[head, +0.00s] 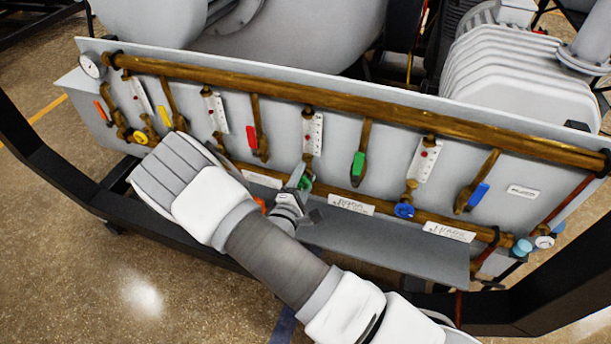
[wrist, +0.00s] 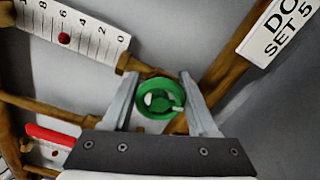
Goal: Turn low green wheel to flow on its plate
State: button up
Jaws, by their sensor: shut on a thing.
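The low green wheel (wrist: 160,98) is a small round knob on a brass valve in the lower pipework of the panel. In the wrist view it sits between the two fingers of my gripper (wrist: 160,88), which is shut on it. In the head view my gripper (head: 298,181) covers most of the green wheel (head: 306,185). A white plate (wrist: 280,30), cut off at the upper right, reads "DO..." and "SET 5". The flow scale (wrist: 92,32) at the upper left has a red float (wrist: 64,38) near its middle, seemingly between 4 and 6.
A yellow wheel (head: 140,137) is to the left, and a blue wheel (head: 404,210) is to the right. Coloured levers hang above, including red (head: 252,137), green (head: 358,163) and blue (head: 478,195). A long brass pipe (head: 330,99) runs above. A black frame (head: 60,175) crosses the front.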

jog(key=shift+m, duration=0.3)
jog(key=o, duration=1.4)
jog(key=shift+c, duration=0.2)
jog(key=shift+r, duration=0.15)
